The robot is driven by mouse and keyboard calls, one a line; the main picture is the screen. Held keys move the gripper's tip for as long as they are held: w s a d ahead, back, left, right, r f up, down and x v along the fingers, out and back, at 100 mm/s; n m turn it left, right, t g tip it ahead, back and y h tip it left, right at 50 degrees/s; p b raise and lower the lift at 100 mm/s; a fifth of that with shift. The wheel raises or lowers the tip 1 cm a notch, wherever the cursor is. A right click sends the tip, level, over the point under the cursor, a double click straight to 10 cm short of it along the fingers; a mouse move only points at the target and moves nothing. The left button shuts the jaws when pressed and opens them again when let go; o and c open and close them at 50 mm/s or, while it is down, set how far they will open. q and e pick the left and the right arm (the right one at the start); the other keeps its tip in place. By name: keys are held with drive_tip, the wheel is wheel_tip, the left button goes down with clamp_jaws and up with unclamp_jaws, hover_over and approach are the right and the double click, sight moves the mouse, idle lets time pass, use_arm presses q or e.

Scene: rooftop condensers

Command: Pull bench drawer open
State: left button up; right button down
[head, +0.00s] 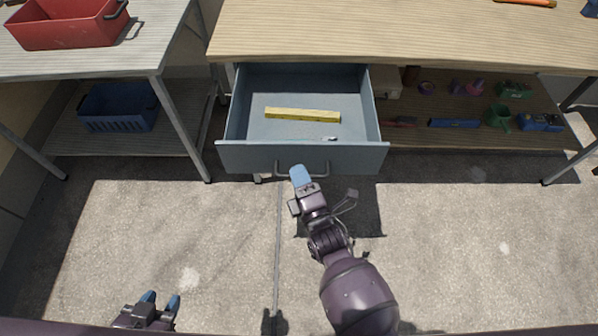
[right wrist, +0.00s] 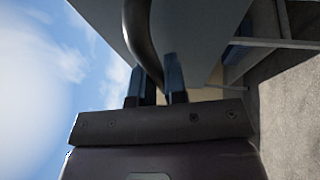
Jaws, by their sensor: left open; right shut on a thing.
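The bench drawer (head: 250,157) is blue-grey and stands pulled out from under the wooden bench (head: 400,30) in the head view. A yellow bar (head: 302,115) and a small light item (head: 329,138) lie inside it. My right gripper (head: 299,174) is at the drawer front, shut on the drawer's bar handle (head: 318,175). In the right wrist view the curved handle (right wrist: 140,35) runs between the fingers (right wrist: 158,82). My left gripper (head: 160,302) is open and empty, low at the left of the head view, away from the drawer.
A grey table (head: 90,62) on the left bears a red crate (head: 70,25), with a blue crate (head: 118,106) on its lower shelf. Several tools and cans lie on the bench's lower shelf (head: 470,140) at right. The concrete floor (head: 450,240) in front is clear.

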drive_tip(key=c, duration=1.2)
unclamp_jaws()
